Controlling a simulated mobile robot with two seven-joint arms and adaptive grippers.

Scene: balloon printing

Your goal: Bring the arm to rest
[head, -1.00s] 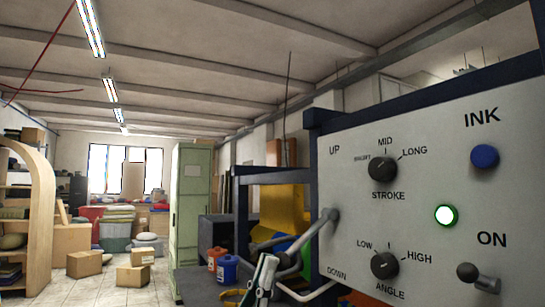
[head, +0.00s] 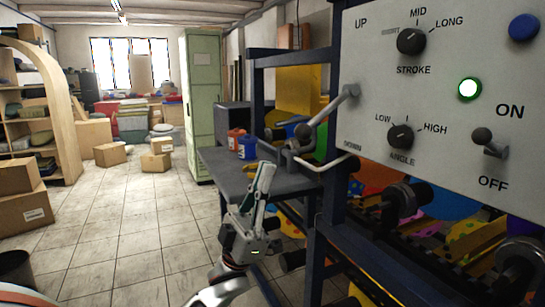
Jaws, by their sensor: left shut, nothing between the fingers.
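My left gripper (head: 264,180) shows at the lower middle of the head view, fingers together and pointing up, with nothing between them. It stands in front of the dark table of the printing machine, to the left of the control panel (head: 440,75). The grey lever (head: 325,115) on the panel's left side is behind and above the fingertips, and appears apart from them. My right gripper is not in view.
The panel carries a stroke knob (head: 411,41), an angle knob (head: 400,136), a lit green light (head: 469,88) and an ON/OFF toggle (head: 483,136). Red (head: 236,139) and blue (head: 247,147) ink pots stand on the table (head: 215,160).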

